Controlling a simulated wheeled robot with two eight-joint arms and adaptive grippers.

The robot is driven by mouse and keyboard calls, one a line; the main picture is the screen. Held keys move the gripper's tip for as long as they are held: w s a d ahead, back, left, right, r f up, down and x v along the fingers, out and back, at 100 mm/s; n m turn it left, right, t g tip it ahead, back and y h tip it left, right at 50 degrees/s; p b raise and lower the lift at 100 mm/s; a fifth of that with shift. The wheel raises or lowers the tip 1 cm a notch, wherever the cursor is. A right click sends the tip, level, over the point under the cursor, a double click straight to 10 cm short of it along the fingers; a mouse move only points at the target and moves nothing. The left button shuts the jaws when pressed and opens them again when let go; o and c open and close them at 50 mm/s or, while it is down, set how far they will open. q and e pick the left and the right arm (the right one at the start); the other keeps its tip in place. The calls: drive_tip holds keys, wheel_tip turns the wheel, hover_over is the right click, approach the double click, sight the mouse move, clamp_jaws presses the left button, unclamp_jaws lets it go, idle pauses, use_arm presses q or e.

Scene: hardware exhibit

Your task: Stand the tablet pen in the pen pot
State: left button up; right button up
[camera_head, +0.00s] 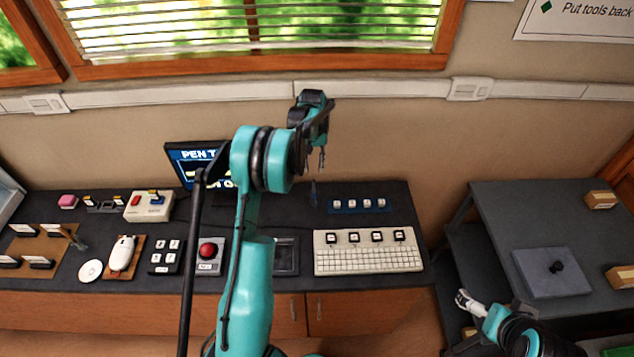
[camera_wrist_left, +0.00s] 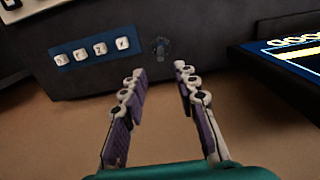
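My left gripper (camera_head: 321,158) hangs fingers-down over the back of the desk, right of the monitor. In the left wrist view (camera_wrist_left: 160,72) its two fingers are apart with nothing between them. A small, slender dark-blue thing (camera_head: 314,193) shows just below the fingers, near the desk's back edge. It also shows beyond the fingertips in the wrist view (camera_wrist_left: 161,47), apart from them. I cannot tell whether it is the pen or the pot. A dark tablet-like panel (camera_head: 286,256) lies partly behind my left arm. My right gripper (camera_head: 467,301) is low at the right; its opening is unclear.
A monitor (camera_head: 190,158) stands left of my left gripper, partly hidden by the arm. A blue strip of keys (camera_head: 359,206) and a white keyboard (camera_head: 368,258) lie to the right. A red button box (camera_head: 209,254) and a mouse (camera_head: 121,253) are left. A grey side table (camera_head: 540,215) stands right.

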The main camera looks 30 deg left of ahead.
use_arm(q)
drive_tip(key=s+d+r+m+t, duration=0.1)
drive_tip(key=s+d+r+t, duration=0.1)
drive_tip(key=s+d+r, duration=0.5)
drive_tip(key=s+d+r+m+t, duration=0.1)
drive_tip(key=s+d+r+m, duration=0.15)
drive_tip(key=d+r, duration=0.45)
drive_tip(key=s+d+m+t, duration=0.1)
drive_tip(key=s+d+t, duration=0.1)
drive_tip(key=s, duration=0.8)
drive_tip(key=s+d+r+m+t, duration=0.1)
drive_tip(key=s+d+t, duration=0.1)
drive_tip(key=s+d, duration=0.3)
drive_tip(key=s, duration=0.4)
drive_tip(key=shift+s+d+r+m+t, duration=0.15)
drive_tip(key=shift+s+d+m+t, duration=0.15)
drive_tip(key=shift+s+m, duration=0.05)
wheel_tip(320, 180, down, 13)
drive_tip(key=b, duration=1.3)
